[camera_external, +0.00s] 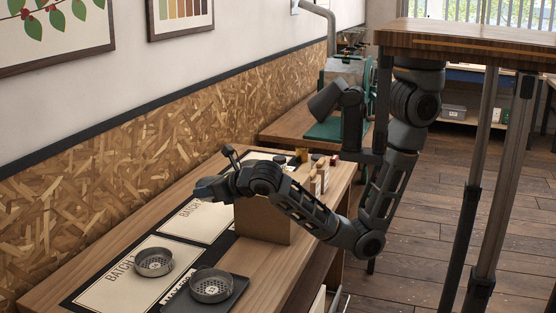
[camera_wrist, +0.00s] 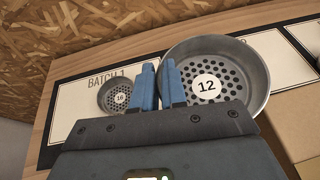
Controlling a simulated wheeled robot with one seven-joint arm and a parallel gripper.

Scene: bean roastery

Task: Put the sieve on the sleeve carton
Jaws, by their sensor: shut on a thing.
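In the wrist view, a round grey metal sieve marked 12 (camera_wrist: 238,75), with a perforated floor, sits at my blue fingertips. My gripper (camera_wrist: 159,84) is shut on its near left rim. In the external view my gripper (camera_external: 222,186) is above the worktop, just left of a plain brown box, which I take for the sleeve carton (camera_external: 263,222). I cannot clearly make out the held sieve there. The carton's pale brown top shows at the lower right of the wrist view (camera_wrist: 298,132), beside the sieve and apart from it.
A second sieve (camera_external: 155,262) lies on the Batch 1 card (camera_external: 105,290); it shows as 16 in the wrist view (camera_wrist: 116,96). A third sieve (camera_external: 212,286) sits on a dark tray (camera_external: 238,296). Small boxes (camera_external: 319,178) stand behind the carton. The chipboard wall (camera_external: 90,190) borders the worktop.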

